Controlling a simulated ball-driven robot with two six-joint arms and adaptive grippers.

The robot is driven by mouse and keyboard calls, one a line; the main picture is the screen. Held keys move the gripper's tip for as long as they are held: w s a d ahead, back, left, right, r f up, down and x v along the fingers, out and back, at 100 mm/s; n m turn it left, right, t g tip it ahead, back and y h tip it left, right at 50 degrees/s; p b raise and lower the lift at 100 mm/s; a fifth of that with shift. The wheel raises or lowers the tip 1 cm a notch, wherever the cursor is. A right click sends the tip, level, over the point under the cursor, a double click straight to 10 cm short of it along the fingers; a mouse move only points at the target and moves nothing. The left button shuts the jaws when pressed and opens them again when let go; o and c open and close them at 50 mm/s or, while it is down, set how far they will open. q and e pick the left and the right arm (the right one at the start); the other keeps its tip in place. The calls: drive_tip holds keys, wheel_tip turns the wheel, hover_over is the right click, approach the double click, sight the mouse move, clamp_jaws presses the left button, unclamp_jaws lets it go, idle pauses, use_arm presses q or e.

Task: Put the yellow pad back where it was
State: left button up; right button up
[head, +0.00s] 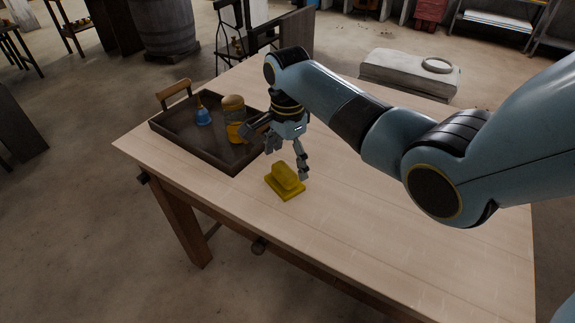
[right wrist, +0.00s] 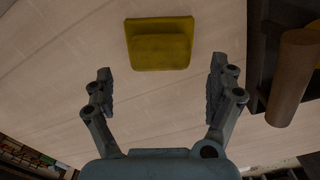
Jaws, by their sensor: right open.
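The yellow pad (head: 286,181) lies on the bare wooden table top, in front of the tray. It is a flat yellow base with a raised yellow block on top. My right gripper (head: 287,159) is over the table just behind and above the pad, its fingers spread and empty. In the right wrist view the pad (right wrist: 160,45) lies beyond the open fingertips (right wrist: 161,72), roughly centred between them and apart from both. My left gripper is not in view.
A dark tray (head: 175,139) with a wooden handle (head: 173,92) stands at the table's left. It holds a blue bell (head: 202,113) and an amber-and-brown cylinder (head: 234,117), close to my right gripper. The table top (head: 400,243) is clear at the right front.

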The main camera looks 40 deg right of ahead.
sight(288, 167)
wheel_tip(288, 167, up, 9)
drive_tip(key=shift+f, duration=0.1)
idle(0.7)
